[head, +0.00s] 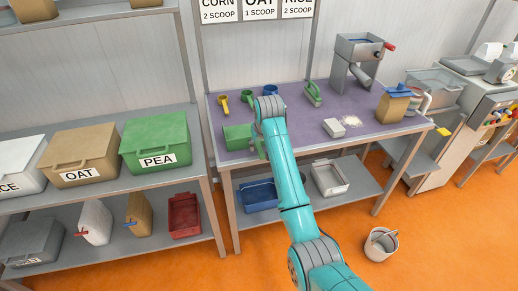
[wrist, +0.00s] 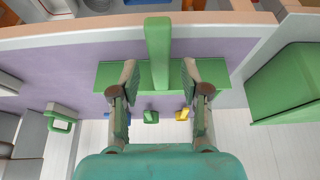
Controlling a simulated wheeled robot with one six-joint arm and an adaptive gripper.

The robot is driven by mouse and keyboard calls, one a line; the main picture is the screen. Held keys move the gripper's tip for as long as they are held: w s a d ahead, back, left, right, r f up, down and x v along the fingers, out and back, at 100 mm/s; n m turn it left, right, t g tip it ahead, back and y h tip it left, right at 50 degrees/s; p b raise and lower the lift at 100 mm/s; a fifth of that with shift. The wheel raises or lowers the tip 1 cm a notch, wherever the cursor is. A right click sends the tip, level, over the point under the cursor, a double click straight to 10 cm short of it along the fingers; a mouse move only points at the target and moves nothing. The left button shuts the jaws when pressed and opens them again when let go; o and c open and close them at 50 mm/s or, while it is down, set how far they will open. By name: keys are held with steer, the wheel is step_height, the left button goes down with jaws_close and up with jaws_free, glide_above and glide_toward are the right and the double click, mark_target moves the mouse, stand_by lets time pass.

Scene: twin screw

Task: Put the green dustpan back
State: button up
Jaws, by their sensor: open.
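The green dustpan (head: 237,136) lies on the purple bench top near its left front corner. In the wrist view its flat pan (wrist: 148,101) lies across the middle and its handle (wrist: 158,45) points to the top of the picture, over the bench edge. My gripper (wrist: 160,70) is open. Its two fingers are on either side of the handle, with a gap at each side. In the head view my arm hides the fingertips and the right part of the dustpan. I cannot tell how high the fingers are above the bench.
Yellow (head: 222,104), green (head: 246,98) and blue (head: 271,91) scoops are behind on the bench. A green-handled tool (head: 313,95) lies further right. The green PEA bin (head: 157,142) stands on the shelf to the left. A grey block (head: 334,128) lies mid-bench.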

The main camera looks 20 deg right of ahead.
steer(key=v, duration=0.8)
steer(key=shift+f, duration=0.1)
steer(key=s+f+t, duration=0.1)
steer(key=s+f, duration=0.4)
steer(key=f, duration=0.7)
steer(key=s+f+t, duration=0.2)
steer(key=s+f, duration=0.6)
steer(key=s, duration=0.3)
steer(key=s+f+t, duration=0.2)
steer(key=s+f, duration=0.6)
steer(key=s, duration=0.4)
steer(key=s+r+t, duration=0.1)
steer(key=s+r, duration=0.1)
steer(key=s, duration=0.8)
steer(key=s+r+t, duration=0.2)
steer(key=s, duration=0.9)
steer(key=s+r+t, duration=0.2)
steer(key=s+r, duration=1.1)
steer(key=r, duration=0.2)
steer(key=shift+a, duration=0.15)
